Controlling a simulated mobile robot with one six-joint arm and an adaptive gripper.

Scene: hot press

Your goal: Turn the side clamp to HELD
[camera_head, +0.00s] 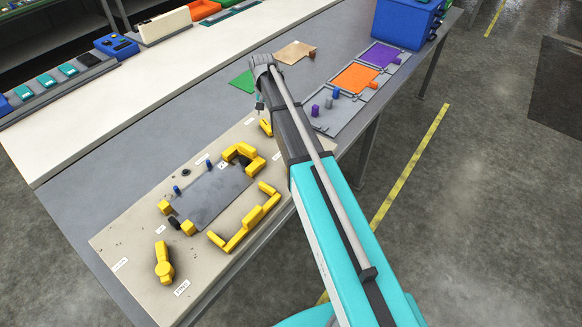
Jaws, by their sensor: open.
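A beige fixture board (115,242) lies on the grey table. A yellow lever (164,262) stands at its near left end, with small white labels around it; their print is too small to read surely. Other yellow clamp parts (244,153) sit around a dark grey plate (212,196) in the board's middle. I cannot tell for certain which part is the side clamp. My gripper (259,104) is small in view, below my wrist near the board's far end, partly hidden by my arm. It is open, apart from the lever.
A long yellow handle (245,222) runs along the board's right edge. A green sheet (243,81) and a tan piece (295,51) lie farther back. Grey, orange (355,78) and purple (380,54) trays and a blue box (405,22) are at the back right.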

